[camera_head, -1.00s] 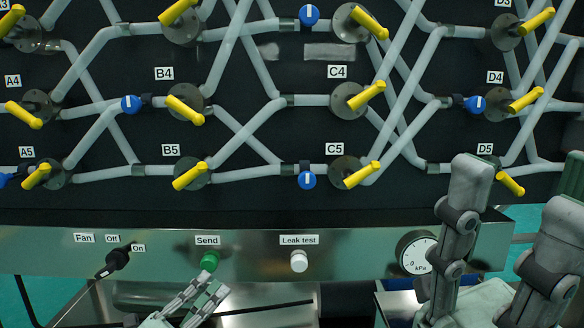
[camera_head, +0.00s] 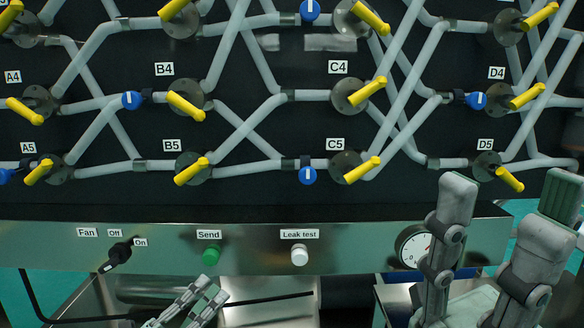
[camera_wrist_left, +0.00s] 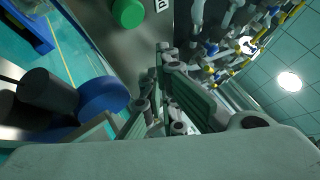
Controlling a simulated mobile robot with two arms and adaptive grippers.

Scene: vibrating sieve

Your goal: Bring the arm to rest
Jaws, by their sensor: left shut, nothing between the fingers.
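My left gripper (camera_head: 212,288) is at the bottom of the head view, below the green Send button (camera_head: 211,254) and apart from it. Its fingers are together with nothing between them. In the left wrist view its fingers (camera_wrist_left: 168,75) are in the middle, and the green button (camera_wrist_left: 128,12) is at the top, beyond the fingertips. My right gripper (camera_head: 510,192) stands at the lower right with its fingers wide apart and empty. It is in front of the panel's right end and partly covers the pressure gauge (camera_head: 411,246).
The steel panel (camera_head: 350,256) also carries a black Fan knob (camera_head: 118,256) and a white Leak test button (camera_head: 299,255). Above it, a black board holds pale pipes with yellow handles (camera_head: 192,172) and blue valves (camera_head: 307,175). Blue round parts (camera_wrist_left: 102,96) show in the left wrist view.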

